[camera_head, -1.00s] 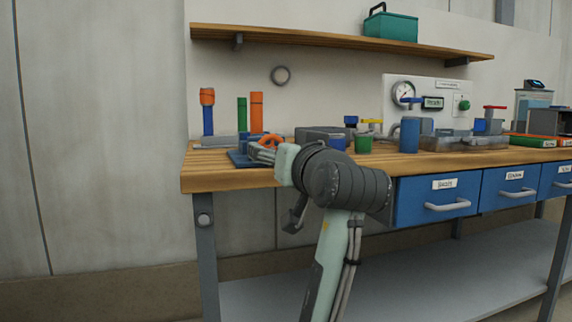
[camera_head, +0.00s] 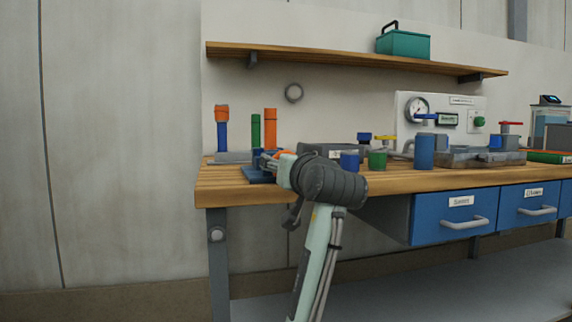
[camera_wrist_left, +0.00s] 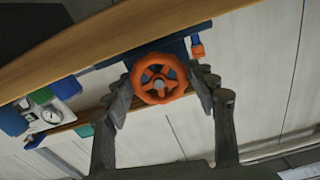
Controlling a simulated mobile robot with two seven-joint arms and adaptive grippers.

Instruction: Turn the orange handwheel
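The orange handwheel (camera_wrist_left: 160,85) faces the left wrist camera, with its round rim, spokes and hub showing. In the head view only a sliver of the handwheel (camera_head: 284,153) shows, over a blue base plate (camera_head: 258,175) at the bench's left end. My left gripper (camera_wrist_left: 165,82) has its two fingers spread, one on each side of the wheel. The left finger in the wrist view lies very close to the rim; whether either finger touches it I cannot tell. In the head view my left gripper (camera_head: 273,163) is at the wheel, partly hidden by my wrist. My right gripper is out of view.
Orange, blue and green upright cylinders (camera_head: 270,128) stand just behind the wheel. A blue cup (camera_head: 349,161) and green cup (camera_head: 377,160) stand to the right on the wooden bench (camera_head: 225,186). A shelf (camera_head: 340,60) runs above. Blue drawers (camera_head: 455,216) are below.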

